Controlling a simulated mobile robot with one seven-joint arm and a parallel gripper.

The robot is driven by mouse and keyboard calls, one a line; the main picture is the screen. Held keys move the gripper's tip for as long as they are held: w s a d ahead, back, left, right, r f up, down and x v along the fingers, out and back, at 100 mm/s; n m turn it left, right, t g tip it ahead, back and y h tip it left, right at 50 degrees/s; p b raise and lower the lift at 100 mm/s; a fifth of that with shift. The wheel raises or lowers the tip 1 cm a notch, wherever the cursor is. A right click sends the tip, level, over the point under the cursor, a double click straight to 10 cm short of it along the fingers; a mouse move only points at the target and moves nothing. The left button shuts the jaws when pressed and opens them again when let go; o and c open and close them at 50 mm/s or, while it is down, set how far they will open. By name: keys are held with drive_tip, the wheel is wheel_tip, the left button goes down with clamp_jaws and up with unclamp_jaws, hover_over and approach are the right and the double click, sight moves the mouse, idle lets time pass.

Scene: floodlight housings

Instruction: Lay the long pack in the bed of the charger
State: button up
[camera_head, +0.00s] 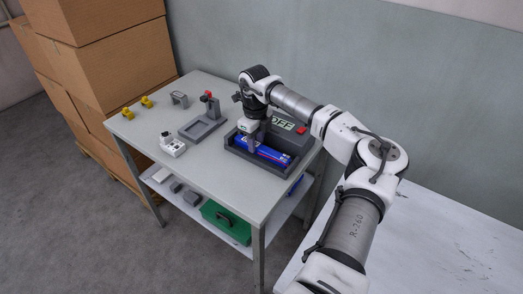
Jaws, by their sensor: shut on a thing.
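The long pack (271,155) is a blue block with red and white markings. It shows within the outline of the charger's bed, lengthwise along it. The charger (262,170) is a dark grey box with a walled bed at the front. My gripper (252,143) points down at the left part of the pack and is shut on it. The fingers are small here and partly hide the pack's left end. I cannot tell whether the pack rests on the bed floor or hangs just above it.
The charger's raised back has an OFF panel (284,124) and a red part (302,130). Left on the grey table (200,180) stand a grey fixture (203,124), a white switch box (172,145), a grey bracket (179,99) and yellow pieces (147,101). The table's front is clear.

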drive_tip(key=shift+r, duration=0.1)
wheel_tip(320, 180, up, 10)
drive_tip(key=p, duration=0.5)
idle(1.2)
idle(0.5)
